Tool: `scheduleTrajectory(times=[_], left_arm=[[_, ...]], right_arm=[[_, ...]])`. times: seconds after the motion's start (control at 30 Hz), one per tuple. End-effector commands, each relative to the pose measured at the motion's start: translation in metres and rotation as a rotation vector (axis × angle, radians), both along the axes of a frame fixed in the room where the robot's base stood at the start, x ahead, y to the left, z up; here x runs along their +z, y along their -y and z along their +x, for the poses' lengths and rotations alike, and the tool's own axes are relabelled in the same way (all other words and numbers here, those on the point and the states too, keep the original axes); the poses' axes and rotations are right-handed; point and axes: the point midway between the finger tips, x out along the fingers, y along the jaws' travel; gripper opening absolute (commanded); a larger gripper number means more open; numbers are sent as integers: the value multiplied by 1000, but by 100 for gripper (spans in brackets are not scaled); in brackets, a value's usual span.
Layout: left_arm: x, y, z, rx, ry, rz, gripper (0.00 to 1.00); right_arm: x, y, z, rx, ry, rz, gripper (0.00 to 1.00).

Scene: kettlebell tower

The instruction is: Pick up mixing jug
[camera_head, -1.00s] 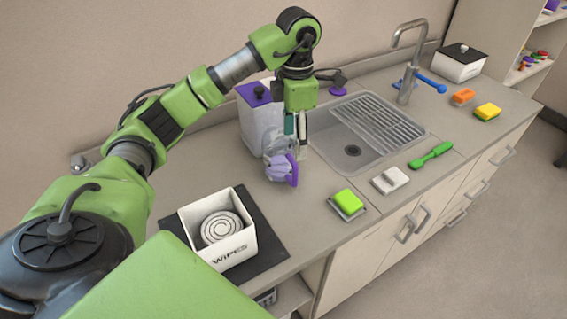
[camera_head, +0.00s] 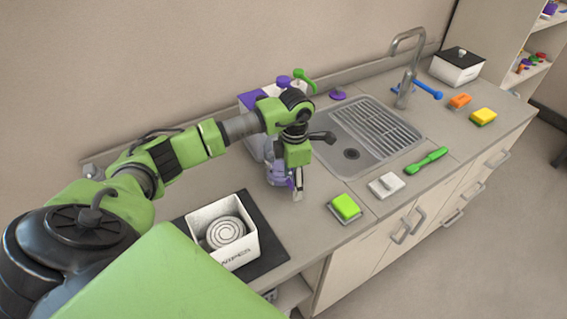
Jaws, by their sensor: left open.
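The mixing jug (camera_head: 276,174), clear with purple parts, stands on the counter left of the sink. It is partly hidden behind my left gripper (camera_head: 297,184) and wrist. My left gripper points down over the front right side of the jug, with its fingers low and close to it. It is open. One pale finger shows clearly; I cannot tell whether it touches the jug. My right gripper is not in view.
A white canister (camera_head: 250,131) with a purple top stands behind my left arm. A wipes box (camera_head: 244,249) sits on a dark mat, front left. A green sponge (camera_head: 345,206), a white block (camera_head: 386,185) and a green brush (camera_head: 427,160) lie before the sink (camera_head: 401,158).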

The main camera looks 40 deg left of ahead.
Motion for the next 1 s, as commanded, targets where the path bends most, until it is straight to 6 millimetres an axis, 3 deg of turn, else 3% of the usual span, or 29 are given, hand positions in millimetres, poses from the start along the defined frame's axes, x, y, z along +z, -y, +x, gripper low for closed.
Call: scheduleTrajectory(times=[0.27, 0.37, 0.5, 0.87, 1.0], left_arm=[[-5, 0, 0, 0, 1, 0, 57], [-5, 0, 0, 0, 0, 0, 36], [-5, 0, 0, 0, 0, 0, 1], [-3, 0, 1, 0, 1, 0, 1], [11, 0, 2, 0, 6, -1, 1]], right_arm=[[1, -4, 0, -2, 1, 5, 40], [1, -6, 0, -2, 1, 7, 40], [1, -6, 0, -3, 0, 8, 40], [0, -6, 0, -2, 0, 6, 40], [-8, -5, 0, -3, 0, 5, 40]])
